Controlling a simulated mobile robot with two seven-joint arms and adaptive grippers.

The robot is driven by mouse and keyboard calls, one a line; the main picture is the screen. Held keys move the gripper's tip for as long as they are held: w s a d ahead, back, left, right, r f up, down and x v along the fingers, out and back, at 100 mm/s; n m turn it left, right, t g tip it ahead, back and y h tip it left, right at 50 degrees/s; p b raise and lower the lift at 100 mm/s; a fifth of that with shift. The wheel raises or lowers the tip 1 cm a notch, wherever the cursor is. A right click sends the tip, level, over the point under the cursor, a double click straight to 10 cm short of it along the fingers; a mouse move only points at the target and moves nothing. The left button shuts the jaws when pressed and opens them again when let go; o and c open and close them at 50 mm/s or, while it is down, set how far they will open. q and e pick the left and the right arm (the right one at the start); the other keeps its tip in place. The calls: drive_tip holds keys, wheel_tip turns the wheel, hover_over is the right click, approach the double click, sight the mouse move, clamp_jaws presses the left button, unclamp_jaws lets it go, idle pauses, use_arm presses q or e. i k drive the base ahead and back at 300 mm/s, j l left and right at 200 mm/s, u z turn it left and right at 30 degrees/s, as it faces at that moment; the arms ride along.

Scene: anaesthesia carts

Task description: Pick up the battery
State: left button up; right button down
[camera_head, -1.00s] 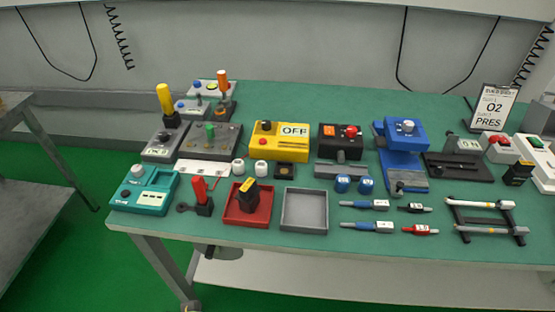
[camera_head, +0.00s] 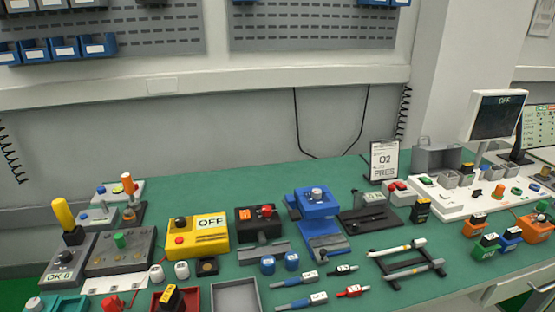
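Neither of my grippers is in view. No thing is plainly marked as the battery. A black block with a yellow top (camera_head: 170,297) stands in a red tray (camera_head: 190,297) at the bottom edge, cut off by the frame. A similar black block with a yellow label (camera_head: 420,211) stands right of the middle, in front of the white console. Further right are small blocks with an orange base (camera_head: 474,225), a green base (camera_head: 486,245) and a blue base (camera_head: 510,239). I cannot tell which of these is the battery.
The green table (camera_head: 250,185) is crowded in front and clear at the back. A yellow box marked OFF (camera_head: 197,238), a blue device (camera_head: 318,205), a grey tray (camera_head: 235,296) and a black rack (camera_head: 410,262) stand on it. A monitor (camera_head: 497,116) stands at right.

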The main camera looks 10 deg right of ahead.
sight(420, 213)
drive_tip(key=z, duration=1.45)
